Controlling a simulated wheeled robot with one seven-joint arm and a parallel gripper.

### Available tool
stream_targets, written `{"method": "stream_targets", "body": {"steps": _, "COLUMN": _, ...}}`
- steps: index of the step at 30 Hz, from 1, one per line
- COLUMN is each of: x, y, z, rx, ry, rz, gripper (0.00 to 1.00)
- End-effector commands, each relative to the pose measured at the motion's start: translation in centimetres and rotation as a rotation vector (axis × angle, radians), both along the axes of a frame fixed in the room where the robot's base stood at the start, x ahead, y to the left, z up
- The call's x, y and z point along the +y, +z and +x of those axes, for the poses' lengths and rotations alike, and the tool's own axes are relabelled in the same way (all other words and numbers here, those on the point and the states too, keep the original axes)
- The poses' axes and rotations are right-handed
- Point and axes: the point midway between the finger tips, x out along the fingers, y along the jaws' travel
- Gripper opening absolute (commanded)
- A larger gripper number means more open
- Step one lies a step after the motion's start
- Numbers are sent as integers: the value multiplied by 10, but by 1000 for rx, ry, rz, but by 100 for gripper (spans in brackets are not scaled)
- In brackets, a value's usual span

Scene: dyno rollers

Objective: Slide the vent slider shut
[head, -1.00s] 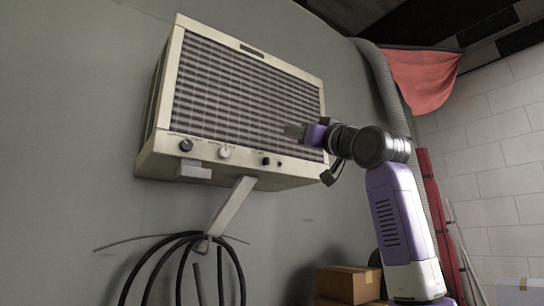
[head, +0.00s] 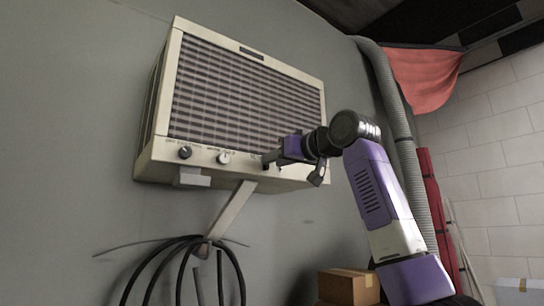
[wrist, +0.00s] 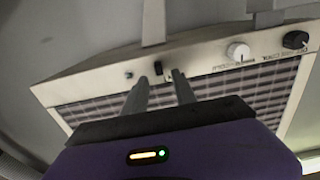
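The vent slider is most likely the small black tab (wrist: 158,68) on the control strip of the wall air conditioner (wrist: 90,85), which appears upside down in the wrist view. My gripper (wrist: 160,77) is open, its two grey fingers apart with the tab showing between their tips. I cannot tell whether either finger touches it. In the head view my gripper (head: 268,160) is at the lower right of the air conditioner's front (head: 240,167) and hides the tab.
A dark knob (head: 185,152) and a white knob (head: 223,157) sit left of my gripper on the same strip. A slanted bracket (head: 232,208) and looped black cables (head: 180,262) are below. A ribbed hose (head: 391,95) runs down behind my arm.

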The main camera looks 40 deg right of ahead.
Motion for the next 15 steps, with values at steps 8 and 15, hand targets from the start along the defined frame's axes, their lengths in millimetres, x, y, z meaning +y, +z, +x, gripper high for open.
{"method": "stream_targets", "body": {"steps": 8, "x": -1, "y": 0, "z": 21, "rx": 0, "ry": -1, "rz": -1, "gripper": 33}}
{"method": "stream_targets", "body": {"steps": 15, "x": 0, "y": 0, "z": 21, "rx": -1, "ry": -1, "rz": -1, "gripper": 33}}
